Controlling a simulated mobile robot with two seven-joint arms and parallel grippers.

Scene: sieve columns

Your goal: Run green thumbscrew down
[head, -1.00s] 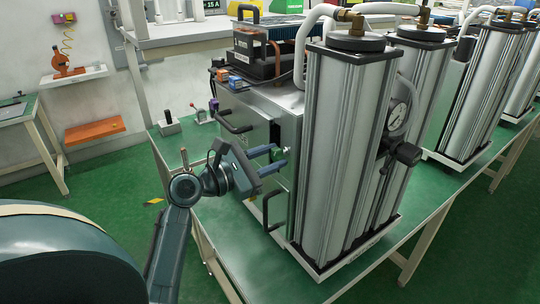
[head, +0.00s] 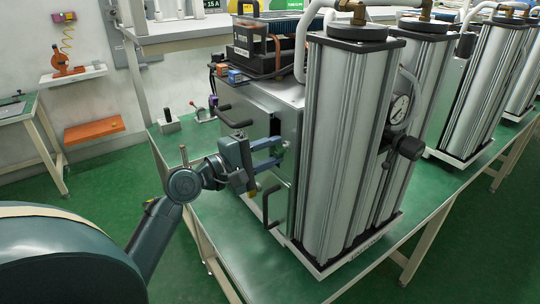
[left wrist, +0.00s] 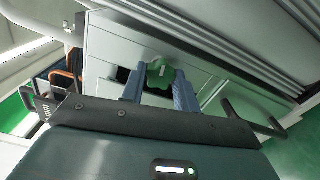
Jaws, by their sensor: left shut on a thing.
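The green thumbscrew (left wrist: 160,74) shows in the left wrist view on the pale front panel of the sieve unit, between the two blue fingers of my left gripper (left wrist: 160,90). In the head view my left gripper (head: 275,152) reaches the panel from the left, its fingers pointing at the steel cabinet (head: 262,105). It is shut on the thumbscrew, which the fingers mostly hide in the head view. How far the screw sits in the panel cannot be told. My right gripper is not in view.
Tall silver columns (head: 338,140) stand just right of the left gripper, with a pressure gauge (head: 400,108) behind. A black handle (head: 268,206) juts out below the gripper, and another handle (head: 236,120) above it. The green bench top (head: 225,225) is clear at the front left.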

